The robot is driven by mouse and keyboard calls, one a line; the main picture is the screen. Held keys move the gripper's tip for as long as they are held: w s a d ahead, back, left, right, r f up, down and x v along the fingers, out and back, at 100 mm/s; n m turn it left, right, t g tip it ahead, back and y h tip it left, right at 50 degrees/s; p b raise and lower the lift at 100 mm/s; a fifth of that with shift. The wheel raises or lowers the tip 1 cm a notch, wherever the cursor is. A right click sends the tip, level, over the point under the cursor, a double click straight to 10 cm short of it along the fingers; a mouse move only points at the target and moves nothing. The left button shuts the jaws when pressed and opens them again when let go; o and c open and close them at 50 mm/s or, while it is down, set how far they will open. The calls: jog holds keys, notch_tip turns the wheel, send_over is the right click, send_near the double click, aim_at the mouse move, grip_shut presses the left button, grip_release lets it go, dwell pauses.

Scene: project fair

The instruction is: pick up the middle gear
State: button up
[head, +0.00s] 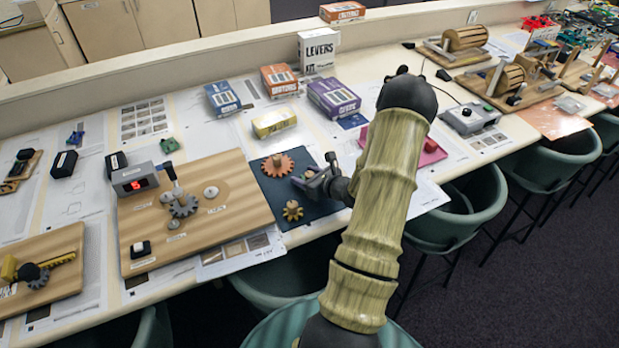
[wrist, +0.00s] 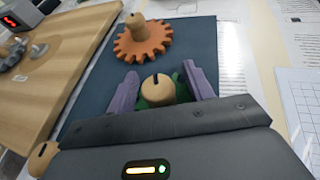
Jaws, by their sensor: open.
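A dark blue mat (head: 288,209) lies right of the wooden gear board. My gripper (head: 311,172) is low over the mat's right side. In the wrist view, my open gripper (wrist: 160,76) has its purple fingers on either side of a green gear (wrist: 172,98) with a round wooden knob (wrist: 157,88). The green gear lies between the other two and is mostly covered by its knob and my gripper. The orange gear (wrist: 142,40) shows beyond it.
The wooden board (head: 200,235) with a grey gear (head: 183,207) and a red-lit box (head: 136,179) is left of the mat. Kit boxes, including a purple one (head: 334,97), stand behind. A pink tray (head: 428,150) is to the right, behind my arm.

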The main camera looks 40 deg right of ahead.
dwell(0.5)
jog(key=c, duration=1.1)
jog(key=shift+o, duration=0.2)
notch_tip(320, 180, up, 10)
jog(key=b, duration=0.1)
